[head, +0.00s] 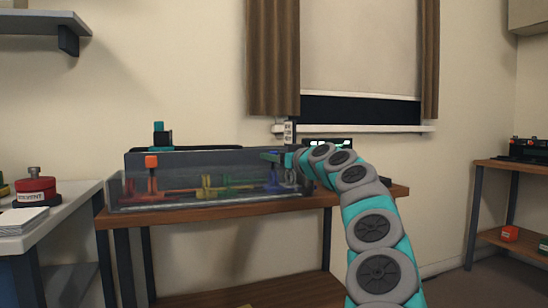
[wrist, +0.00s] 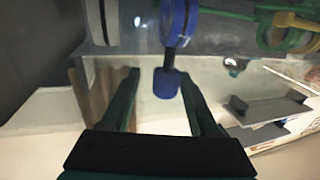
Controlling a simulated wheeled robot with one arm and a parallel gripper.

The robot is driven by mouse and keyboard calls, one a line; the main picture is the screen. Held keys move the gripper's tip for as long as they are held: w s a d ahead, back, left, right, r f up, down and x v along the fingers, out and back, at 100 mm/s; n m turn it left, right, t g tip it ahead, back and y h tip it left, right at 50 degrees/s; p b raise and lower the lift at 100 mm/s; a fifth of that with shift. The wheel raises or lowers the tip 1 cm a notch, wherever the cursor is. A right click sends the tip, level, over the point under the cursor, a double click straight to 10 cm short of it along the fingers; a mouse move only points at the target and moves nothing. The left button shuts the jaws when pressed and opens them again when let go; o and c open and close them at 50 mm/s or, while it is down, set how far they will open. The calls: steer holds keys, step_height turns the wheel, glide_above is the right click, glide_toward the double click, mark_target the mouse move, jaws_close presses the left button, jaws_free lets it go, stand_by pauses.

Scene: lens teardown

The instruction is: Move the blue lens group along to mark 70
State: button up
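The blue lens group (head: 273,181) sits at the right end inside a long clear-walled case (head: 240,162) on a wooden bench. In the wrist view its blue ring (wrist: 175,22) shows at the top, with a dark stem down to a blue knob (wrist: 167,84). My gripper (wrist: 160,73) has its two dark green fingers apart, one on each side of the knob, with a gap visible on the left. In the head view my gripper (head: 271,157) is at the case's upper right. Mark 70 cannot be read in either view.
Red (head: 160,191), yellow (head: 207,187) and green (head: 229,186) parts sit left of the blue group in the case. An orange knob (head: 151,161) stands at its left end. A white table (head: 40,228) is at left, a shelf unit (head: 510,165) at right.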

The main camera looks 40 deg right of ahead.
steer(key=shift+o, duration=0.2)
steer(key=shift+s+a, duration=0.1)
steer(key=shift+s, duration=3.8)
steer(key=a+n+g+y+p, duration=0.25)
steer(key=a+n+y, duration=0.2)
steer(key=a, duration=1.45)
steer(key=s+a+f+g+p, duration=0.1)
steer(key=s+a+f+g, duration=0.15)
steer(key=a, duration=0.35)
steer(key=s+a+f+g+y+p, duration=0.1)
steer(key=s+a+f+g, duration=0.1)
steer(key=s+a+f, duration=0.3)
steer(key=s+a+f+g+p, duration=0.1)
steer(key=s+a+f+g, duration=0.15)
steer(key=a, duration=0.55)
steer(key=s+a+f+g+h+p, duration=0.25)
steer(key=s+f+g, duration=0.25)
steer(key=s+f, duration=0.65)
steer(key=s+d+f+m+g+h+p, duration=0.1)
steer(key=s+d+f+m+g, duration=0.1)
steer(key=s+f, duration=0.3)
steer(key=s+d+f+m+g+h+p, duration=0.1)
steer(key=s+f, duration=0.5)
steer(key=s, duration=0.7)
steer(key=shift+s+d+m+g+h, duration=0.3)
steer(key=shift+d+m+g, duration=0.45)
steer(key=shift+g, duration=0.4)
